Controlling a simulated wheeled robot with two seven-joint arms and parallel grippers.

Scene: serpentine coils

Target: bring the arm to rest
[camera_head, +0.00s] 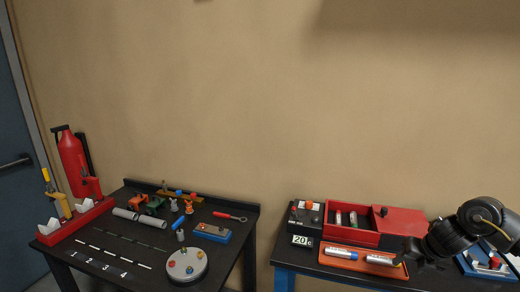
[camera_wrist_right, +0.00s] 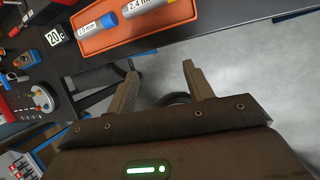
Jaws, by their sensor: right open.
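My right gripper (camera_head: 408,260) is at the right table's front edge in the head view, beside the right end of the orange tray. In the right wrist view its two fingers (camera_wrist_right: 160,85) stand apart with nothing between them, over the floor just off the table edge. My right arm (camera_head: 470,228) comes in from the right, bent at a dark joint. My left gripper is in neither view.
The right table (camera_head: 352,276) holds an orange tray (camera_head: 330,260) with two labelled cylinders, a red box (camera_head: 352,238) with an open compartment, and a "20" sign (camera_head: 302,240). A blue rack (camera_head: 470,268) stands right of my arm. The left table (camera_head: 215,272) is crowded with tools.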

